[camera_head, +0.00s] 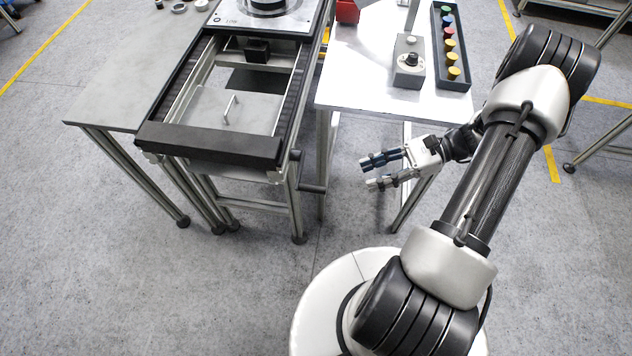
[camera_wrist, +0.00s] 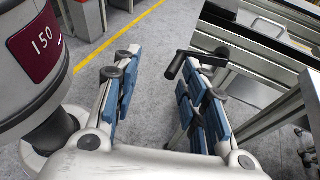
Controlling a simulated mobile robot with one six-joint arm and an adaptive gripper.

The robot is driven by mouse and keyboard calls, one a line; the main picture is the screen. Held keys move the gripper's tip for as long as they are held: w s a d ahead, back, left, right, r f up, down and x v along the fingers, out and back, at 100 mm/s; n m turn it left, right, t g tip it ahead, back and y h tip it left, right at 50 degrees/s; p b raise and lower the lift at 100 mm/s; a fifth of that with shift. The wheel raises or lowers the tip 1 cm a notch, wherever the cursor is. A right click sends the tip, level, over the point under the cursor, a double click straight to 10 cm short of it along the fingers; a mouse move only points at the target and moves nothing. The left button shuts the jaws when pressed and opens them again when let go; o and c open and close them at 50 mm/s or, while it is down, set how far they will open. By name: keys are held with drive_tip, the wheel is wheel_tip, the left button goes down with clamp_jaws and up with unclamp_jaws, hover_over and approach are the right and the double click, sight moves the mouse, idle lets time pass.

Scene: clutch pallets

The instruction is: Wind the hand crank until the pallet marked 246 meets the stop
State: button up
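The hand crank (camera_head: 308,173) is a dark arm with a grip on the right side of the conveyor frame. It also shows in the wrist view (camera_wrist: 180,63), close to the right finger. My gripper (camera_head: 374,172) is open and empty, right of the crank and apart from it in the head view. Both fingers also show spread in the wrist view (camera_wrist: 160,75). A pallet (camera_head: 300,22) with a round dark part on it sits at the far end of the conveyor; its small marking is not clearly legible. A black bar (camera_head: 210,143) closes the near end; I cannot tell whether it is the stop.
A grey side table (camera_head: 110,100) stands left of the conveyor. On the right, a white table (camera_head: 350,85) carries a grey control box (camera_head: 408,62) and a black tray (camera_head: 455,82) of coloured knobs. A plate with a handle (camera_head: 240,100) lies inside the frame. The floor in front is clear.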

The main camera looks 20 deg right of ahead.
wheel_tip(320, 180, down, 10)
drive_tip(key=s+d+m+t+y, duration=0.2)
drive_tip(key=s+m+t, duration=0.1)
drive_tip(key=m+t, duration=0.3)
drive_tip(key=m+b, duration=0.1)
drive_tip(key=b, duration=0.1)
approach(317, 190)
drive_tip(key=shift+t, duration=0.4)
drive_tip(key=x, duration=0.3)
drive_tip(key=f+x, duration=0.1)
drive_tip(key=x, duration=0.6)
drive_tip(key=shift+w+f, duration=0.15)
drive_tip(key=shift+w, duration=0.05)
drive_tip(key=shift+c, duration=0.5)
clamp_jaws()
